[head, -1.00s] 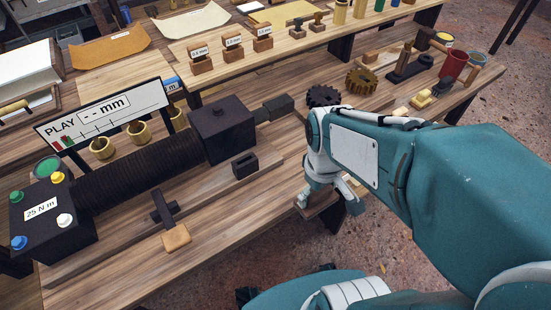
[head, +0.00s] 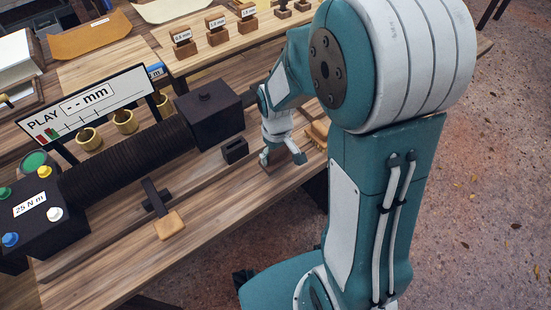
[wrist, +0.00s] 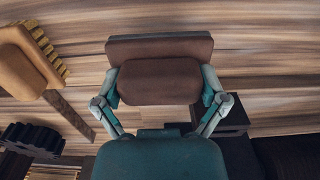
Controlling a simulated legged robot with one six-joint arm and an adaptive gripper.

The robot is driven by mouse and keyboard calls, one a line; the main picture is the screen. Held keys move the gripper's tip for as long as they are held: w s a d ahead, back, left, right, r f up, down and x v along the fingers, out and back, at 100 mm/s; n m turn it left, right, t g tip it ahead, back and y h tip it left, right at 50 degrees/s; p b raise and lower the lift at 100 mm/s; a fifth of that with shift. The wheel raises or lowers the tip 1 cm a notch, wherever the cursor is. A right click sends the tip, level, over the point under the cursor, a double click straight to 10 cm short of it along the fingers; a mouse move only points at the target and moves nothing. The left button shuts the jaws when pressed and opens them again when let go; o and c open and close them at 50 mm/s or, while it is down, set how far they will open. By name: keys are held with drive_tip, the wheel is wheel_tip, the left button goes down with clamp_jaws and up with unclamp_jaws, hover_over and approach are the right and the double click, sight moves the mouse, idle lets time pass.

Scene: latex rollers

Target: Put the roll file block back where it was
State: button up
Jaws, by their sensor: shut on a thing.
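My gripper (wrist: 160,92) is shut on a brown block (wrist: 160,45), which I take to be the roll file block. In the wrist view the block shows as a wide slab with a smaller rounded part nearer me, and one finger lies along each side of it. Its far side is hidden. In the head view my gripper (head: 283,156) is over the front part of the wooden bench, right of the small dark slotted block (head: 235,150). The held block is mostly hidden there, and I cannot tell whether it touches the bench.
A tan brush (head: 318,132) lies right of my gripper; it shows at left in the wrist view (wrist: 22,68), above a dark gear (wrist: 34,139). The dark roller machine (head: 130,160) stands to the left. Bench surface (head: 215,205) in front of the slotted block is clear.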

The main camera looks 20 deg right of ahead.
sight(276, 161)
drive_tip(key=shift+w+f, duration=0.15)
drive_tip(key=shift+f, duration=0.8)
drive_tip(key=shift+w+f, duration=0.1)
drive_tip(key=shift+f, duration=0.8)
drive_tip(key=o, duration=0.8)
drive_tip(key=shift+f, duration=0.1)
drive_tip(key=shift+o, duration=0.2)
